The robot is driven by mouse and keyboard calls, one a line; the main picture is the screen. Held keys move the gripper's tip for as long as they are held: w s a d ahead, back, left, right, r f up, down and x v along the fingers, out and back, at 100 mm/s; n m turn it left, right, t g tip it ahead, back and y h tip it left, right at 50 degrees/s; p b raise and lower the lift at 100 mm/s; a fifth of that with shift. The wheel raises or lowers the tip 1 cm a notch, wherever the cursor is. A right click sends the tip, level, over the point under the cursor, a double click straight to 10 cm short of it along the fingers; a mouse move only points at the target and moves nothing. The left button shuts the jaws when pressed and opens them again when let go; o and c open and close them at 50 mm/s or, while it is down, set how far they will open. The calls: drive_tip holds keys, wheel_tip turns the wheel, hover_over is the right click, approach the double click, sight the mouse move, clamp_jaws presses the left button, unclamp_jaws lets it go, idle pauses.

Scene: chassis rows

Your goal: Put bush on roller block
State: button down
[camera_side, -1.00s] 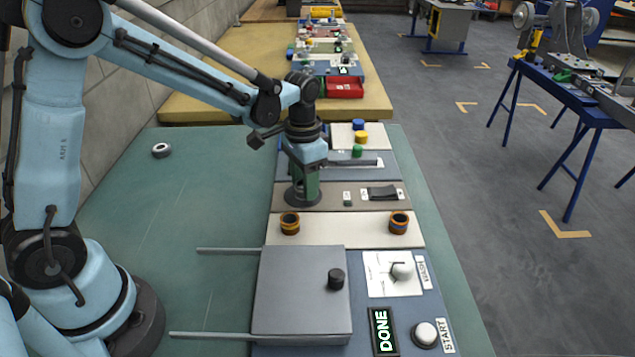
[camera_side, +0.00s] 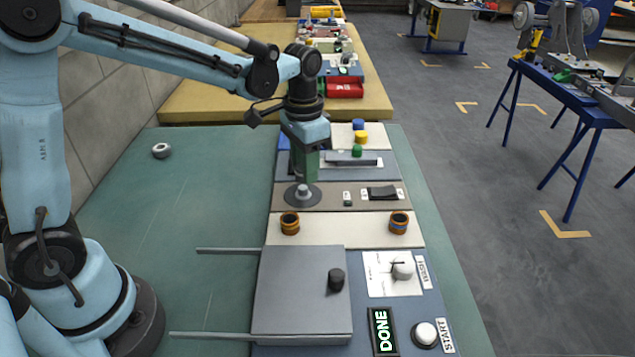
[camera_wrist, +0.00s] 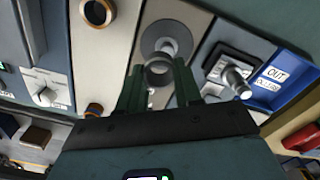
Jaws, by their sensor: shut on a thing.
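My gripper (camera_side: 304,172) hangs over the grey round base with an upright post (camera_side: 303,199) on the brown strip of the panel. In the wrist view my green fingers (camera_wrist: 159,88) are shut on a dark grey ring, the bush (camera_wrist: 158,79). The round base (camera_wrist: 150,38) shows just beyond the bush there, its post partly behind the ring. In the side view the fingers hide the bush. I cannot tell from the pictures which part is named the roller block. Another grey ring (camera_side: 161,150) lies on the green table at the left.
Two orange-ringed dark sockets (camera_side: 290,223) (camera_side: 398,223) stand on the cream strip. A grey lidded box (camera_side: 300,295) with a black knob is in front. A dark switch (camera_side: 383,193) sits right of the round base. The green table left of the panel is mostly clear.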

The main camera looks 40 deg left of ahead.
drive_tip(key=s+d+r, duration=0.3)
drive_tip(key=s+d, duration=0.2)
drive_tip(key=d, duration=0.4)
drive_tip(key=s+d+r, duration=0.3)
drive_tip(key=s+d, duration=0.1)
drive_tip(key=d, duration=0.6)
hover_over(346, 228)
wheel_tip(346, 228, down, 7)
drive_tip(key=shift+s+r, duration=0.1)
drive_tip(key=shift+f, duration=2.05)
drive_tip(key=shift+f, duration=0.1)
drive_tip(key=c, duration=0.8)
unclamp_jaws()
drive_tip(key=shift+o, duration=0.2)
